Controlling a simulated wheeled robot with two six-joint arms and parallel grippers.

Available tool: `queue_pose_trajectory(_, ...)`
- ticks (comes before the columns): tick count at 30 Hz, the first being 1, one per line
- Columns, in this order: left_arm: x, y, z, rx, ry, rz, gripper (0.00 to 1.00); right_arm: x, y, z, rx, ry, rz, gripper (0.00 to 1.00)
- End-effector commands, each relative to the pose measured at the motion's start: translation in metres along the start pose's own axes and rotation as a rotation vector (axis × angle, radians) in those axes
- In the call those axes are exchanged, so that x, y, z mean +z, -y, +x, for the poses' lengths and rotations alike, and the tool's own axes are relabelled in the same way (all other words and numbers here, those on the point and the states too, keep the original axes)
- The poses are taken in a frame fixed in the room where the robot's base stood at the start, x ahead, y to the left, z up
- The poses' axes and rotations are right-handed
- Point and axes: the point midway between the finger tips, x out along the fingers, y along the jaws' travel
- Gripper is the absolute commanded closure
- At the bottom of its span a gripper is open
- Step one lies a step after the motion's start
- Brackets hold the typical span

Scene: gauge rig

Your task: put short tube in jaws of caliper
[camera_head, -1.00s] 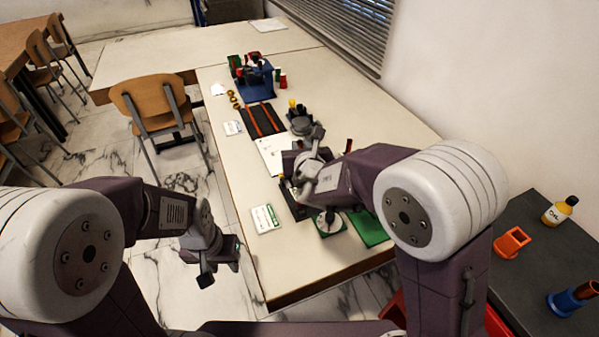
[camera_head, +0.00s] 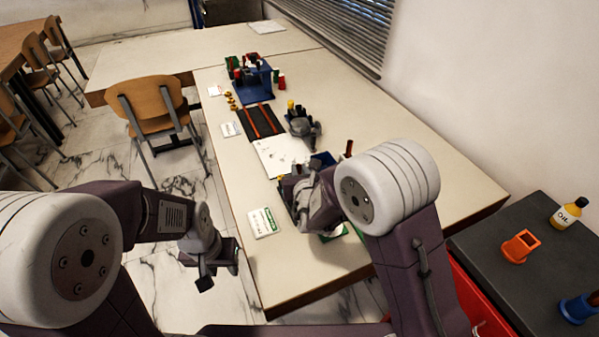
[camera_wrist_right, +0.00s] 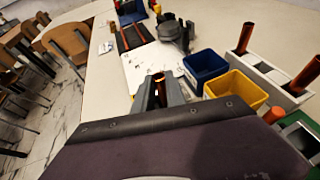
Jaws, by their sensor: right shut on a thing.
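In the right wrist view, my right gripper (camera_wrist_right: 158,94) is shut on a short copper-coloured tube (camera_wrist_right: 158,79), whose open upper end shows between the fingers. It holds the tube over the table near a white sheet. In the head view, my right arm hides the fingers and the tube. My left gripper (camera_head: 206,272) hangs left of the table, beyond its edge; its finger gap is not clear. A dark grey device (camera_head: 302,122) stands beyond the white sheet, also in the right wrist view (camera_wrist_right: 174,31). I cannot tell whether it is the caliper.
Right of the tube are a blue bin (camera_wrist_right: 204,66), a yellow bin (camera_wrist_right: 236,87) and a white rack (camera_wrist_right: 262,72) with upright copper tubes. A black board with red strips (camera_head: 262,121) and a blue stand (camera_head: 258,85) lie farther back. The table's right side is clear.

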Motion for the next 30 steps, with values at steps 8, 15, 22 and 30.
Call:
queue_pose_trajectory(8, 0.0, 0.0, 0.003, 0.0, 0.0, 0.0, 0.64, -0.001, 0.0, 0.001, 0.0, 0.003, 0.001, 1.0)
queue_pose_trajectory(15, 0.0, 0.0, 0.003, 0.0, 0.0, 0.0, 0.64, -0.001, 0.0, 0.001, 0.0, 0.001, 0.001, 0.62)
queue_pose_trajectory(22, 0.0, 0.0, 0.002, 0.0, 0.0, 0.0, 0.64, 0.0, 0.0, 0.0, 0.0, 0.001, 0.001, 0.62)
queue_pose_trajectory(30, 0.0, 0.0, -0.001, 0.0, 0.0, 0.0, 0.64, 0.003, -0.001, -0.041, 0.003, 0.003, 0.001, 0.62)
